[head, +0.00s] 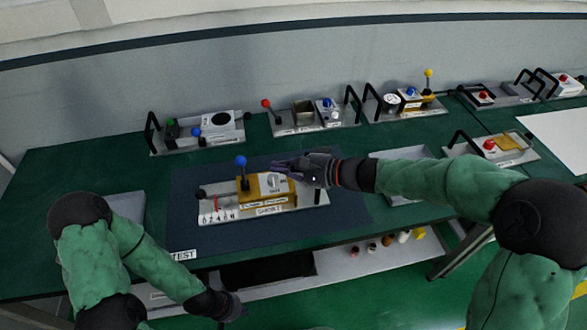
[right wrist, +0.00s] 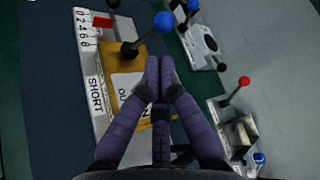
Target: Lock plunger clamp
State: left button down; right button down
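A lever with a blue ball knob (head: 241,161) rises upright from the block. A black knob (head: 201,194) sits at the unit's left end, beside a printed number scale. In the right wrist view, the blue knob (right wrist: 164,22) and yellow block (right wrist: 120,81) are just beyond my fingers. My right gripper (head: 277,168) is over the block's right back side, right of the blue knob. Its fingertips (right wrist: 159,63) are together, with nothing visible between them. My left gripper (head: 232,308) hangs low before the bench's front edge; its fingers are unclear.
Several instrument panels stand along the back, including one with a red-knobbed lever (head: 266,103) and one with a yellow knob (head: 429,73). A grey tray (head: 405,192) lies right of the mat, partly behind my right arm. The mat's front (head: 235,237) is clear.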

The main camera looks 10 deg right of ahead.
aim_at(245, 164)
jog(key=b+x, duration=0.1)
jog(key=x, duration=0.6)
jog(key=shift+w+a, duration=0.1)
jog(key=shift+a, duration=0.2)
jog(key=shift+w+f+b, duration=0.25)
jog(key=shift+w+b, duration=0.2)
jog(key=shift+b, duration=0.65)
jog(key=shift+w+b, duration=0.25)
jog(key=shift+b, duration=0.1)
jog(key=shift+r, duration=0.1)
